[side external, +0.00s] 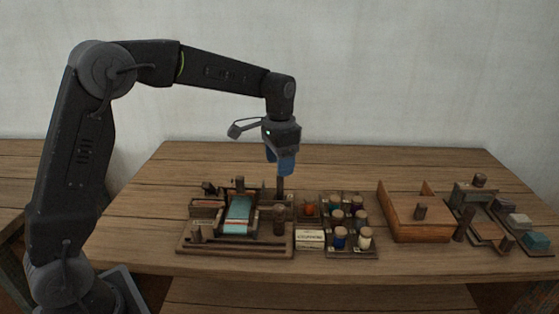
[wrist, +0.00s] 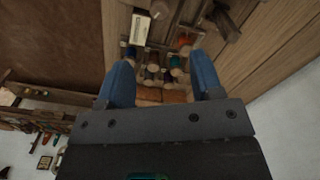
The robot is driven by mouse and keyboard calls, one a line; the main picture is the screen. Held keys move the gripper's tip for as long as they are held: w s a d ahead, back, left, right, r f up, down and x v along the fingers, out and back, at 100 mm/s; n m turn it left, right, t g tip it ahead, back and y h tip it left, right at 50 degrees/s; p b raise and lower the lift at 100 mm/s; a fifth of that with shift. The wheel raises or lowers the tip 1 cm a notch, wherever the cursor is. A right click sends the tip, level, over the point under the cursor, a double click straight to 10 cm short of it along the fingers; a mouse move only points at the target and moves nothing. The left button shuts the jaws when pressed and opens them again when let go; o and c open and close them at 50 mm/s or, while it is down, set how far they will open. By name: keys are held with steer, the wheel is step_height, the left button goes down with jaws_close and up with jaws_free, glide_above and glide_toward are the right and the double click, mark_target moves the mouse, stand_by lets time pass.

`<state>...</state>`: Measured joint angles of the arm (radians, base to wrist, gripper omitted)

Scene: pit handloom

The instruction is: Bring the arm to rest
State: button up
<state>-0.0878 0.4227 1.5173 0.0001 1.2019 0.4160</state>
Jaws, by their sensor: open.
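My gripper (side external: 281,172) has blue fingers and points down above the back right of the small loom. In the wrist view its two blue fingers (wrist: 162,60) are spread apart with no object held between them. The loom (side external: 236,249) stands on the table and carries a teal cloth (side external: 239,208). A dark upright post (side external: 280,187) stands just below the fingertips; I cannot tell whether they touch it.
A rack (side external: 353,253) of several spools and a pale labelled box (side external: 310,239) stand right of the loom. Farther right are a wooden box (side external: 420,233) and a rack with coloured blocks (side external: 537,240). The table (side external: 330,168) is clear behind them.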

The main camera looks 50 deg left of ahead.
steer(key=s+d+r+n+t, duration=0.1)
steer(key=s+r+t, duration=0.1)
steer(key=s+r, duration=0.35)
steer(key=s+d+r+n+t, duration=0.1)
steer(key=s+d+r, duration=0.1)
steer(key=s, duration=0.6)
steer(key=s+d+f+n+t, duration=0.1)
steer(key=s+f+t, duration=0.1)
steer(key=s, duration=1.1)
steer(key=shift+n+t, duration=0.3)
steer(key=shift+n, duration=0.1)
